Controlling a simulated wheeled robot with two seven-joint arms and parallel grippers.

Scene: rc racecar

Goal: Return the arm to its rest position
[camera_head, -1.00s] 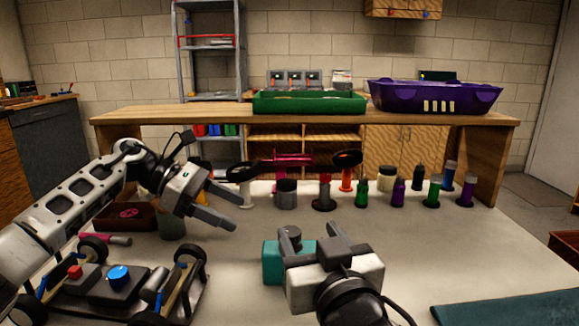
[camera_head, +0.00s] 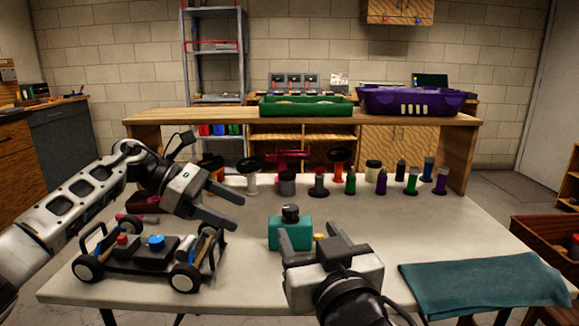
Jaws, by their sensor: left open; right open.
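My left gripper (camera_head: 224,205) reaches in from the left, its two fingers apart and empty. It is held above the table, behind and over the rear right part of the RC car (camera_head: 150,252). My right gripper (camera_head: 312,238) is at the front centre, its fingers apart and pointing away from me. A teal bottle-like container (camera_head: 288,232) with a dark cap stands just beyond the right gripper, overlapped by its left finger. I cannot tell whether they touch.
The white table (camera_head: 350,222) holds a row of coloured bottles and posts (camera_head: 381,182) along its back. A teal cloth (camera_head: 485,284) lies at the right. A wooden bench (camera_head: 222,117) behind carries a green tray (camera_head: 307,112) and a purple bin (camera_head: 410,106). The table's centre right is clear.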

